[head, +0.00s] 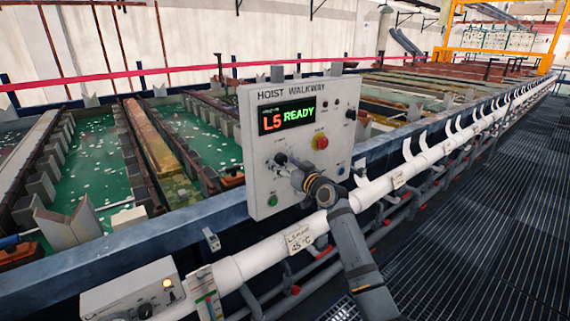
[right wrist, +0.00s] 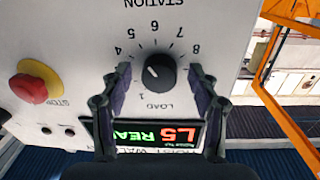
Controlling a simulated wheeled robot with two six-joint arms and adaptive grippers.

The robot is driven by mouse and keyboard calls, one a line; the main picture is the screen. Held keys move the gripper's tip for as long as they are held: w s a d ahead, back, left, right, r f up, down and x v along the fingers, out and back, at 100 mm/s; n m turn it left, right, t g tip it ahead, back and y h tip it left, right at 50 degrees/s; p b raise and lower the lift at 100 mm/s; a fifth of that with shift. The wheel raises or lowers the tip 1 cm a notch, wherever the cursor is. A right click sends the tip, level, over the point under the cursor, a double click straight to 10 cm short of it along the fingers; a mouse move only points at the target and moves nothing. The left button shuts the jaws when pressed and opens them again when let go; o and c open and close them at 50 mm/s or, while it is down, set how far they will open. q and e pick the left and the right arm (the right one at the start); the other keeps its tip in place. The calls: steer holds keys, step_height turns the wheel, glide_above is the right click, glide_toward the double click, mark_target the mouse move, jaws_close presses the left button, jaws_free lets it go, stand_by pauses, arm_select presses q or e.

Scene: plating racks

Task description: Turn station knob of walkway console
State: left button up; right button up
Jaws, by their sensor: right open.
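The grey walkway console (head: 263,185), headed HOIST WALKWAY, stands upright at the tank rail. Its display (head: 287,117) reads L5 READY. The black station knob (right wrist: 155,72) shows in the right wrist view, where the console appears upside down. Its white pointer mark leans up and left, roughly toward the 5. My right gripper (head: 290,166) is at the lower middle of the console face, and its open fingers (right wrist: 160,76) stand on either side of the knob with gaps. In the head view the gripper partly hides the knob. My left gripper is not in view.
A red stop button on yellow (head: 320,141) sits right of the knob, with a black selector (head: 350,114) above it. A green button (head: 272,201) and blue button (head: 340,170) are lower. A white pipe (head: 375,190) runs below, and grated walkway (head: 490,210) lies right.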

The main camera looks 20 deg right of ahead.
steer(key=c, duration=1.2)
steer(key=shift+m, duration=0.3)
steer(key=m+p, duration=0.1)
steer(key=m, duration=0.1)
steer(key=m+p, duration=0.2)
steer(key=m, duration=0.1)
steer(key=shift+s+r+g, duration=0.1)
steer(key=shift+r+g, duration=0.1)
steer(key=shift+g, duration=0.1)
steer(key=m+p, duration=0.3)
steer(key=m, duration=0.3)
steer(key=shift+a+r, duration=0.1)
steer(key=m+p, duration=0.1)
steer(key=m, duration=0.2)
steer(key=m+p, duration=0.2)
steer(key=m, duration=0.1)
steer(key=shift+g+y, duration=0.3)
steer(key=shift+y, duration=0.1)
steer(key=m+p, duration=0.2)
steer(key=m, duration=0.3)
steer(key=shift+y, duration=0.4)
steer(key=shift+m, duration=0.3)
